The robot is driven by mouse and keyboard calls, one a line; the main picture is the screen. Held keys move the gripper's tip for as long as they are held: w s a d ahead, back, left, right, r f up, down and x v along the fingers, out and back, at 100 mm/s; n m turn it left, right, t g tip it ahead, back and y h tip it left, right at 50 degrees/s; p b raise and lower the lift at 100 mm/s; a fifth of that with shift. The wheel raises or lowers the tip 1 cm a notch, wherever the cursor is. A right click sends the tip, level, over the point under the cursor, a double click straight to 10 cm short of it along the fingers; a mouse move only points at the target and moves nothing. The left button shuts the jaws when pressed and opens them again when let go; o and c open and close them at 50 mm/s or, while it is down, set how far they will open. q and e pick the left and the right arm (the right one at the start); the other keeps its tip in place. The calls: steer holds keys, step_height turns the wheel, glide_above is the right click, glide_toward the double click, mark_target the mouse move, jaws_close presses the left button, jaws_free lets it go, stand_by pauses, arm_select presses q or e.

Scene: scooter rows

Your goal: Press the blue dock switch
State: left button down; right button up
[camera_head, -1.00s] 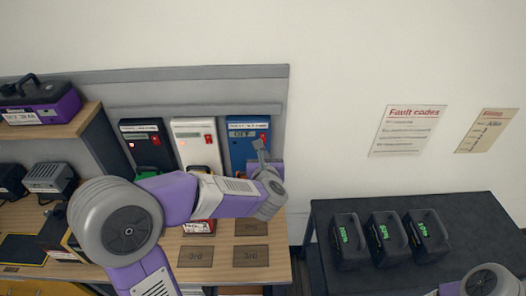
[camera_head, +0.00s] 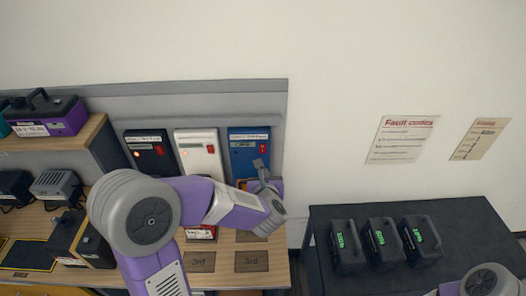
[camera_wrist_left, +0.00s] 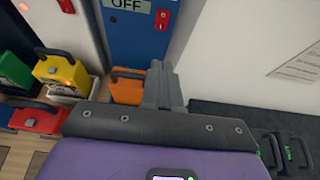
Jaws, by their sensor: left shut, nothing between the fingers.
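The blue dock (camera_head: 240,165) is the right one of three wall docks. Its red switch (camera_head: 263,149) is at the right of its face, beside a small display (camera_head: 243,144). In the left wrist view the display (camera_wrist_left: 128,4) reads OFF, and the red switch (camera_wrist_left: 162,20) shows at the top. My left gripper (camera_head: 260,165) is shut and empty, its tips just below the switch in the head view. In the left wrist view the shut fingers (camera_wrist_left: 162,80) also lie below the switch, with a visible gap. My right gripper is out of view.
A black dock (camera_head: 147,150) and a white dock (camera_head: 197,150) stand to the left, with red lights. An orange battery (camera_wrist_left: 127,88) sits at the blue dock's foot. Yellow (camera_wrist_left: 62,73), green (camera_wrist_left: 14,72) and red (camera_wrist_left: 38,117) batteries are left. A dark table (camera_head: 460,215) holds black batteries.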

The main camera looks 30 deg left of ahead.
arm_select(q)
steer(key=shift+s+f, duration=0.1)
steer(key=shift+f, duration=0.05)
stand_by(0.3)
steer(key=p, duration=0.2)
glide_toward(263, 153)
steer(key=x, duration=0.5)
steer(key=shift+w+a+f, duration=0.2)
steer(key=shift+w+a, duration=0.15)
steer(key=shift+w, duration=0.25)
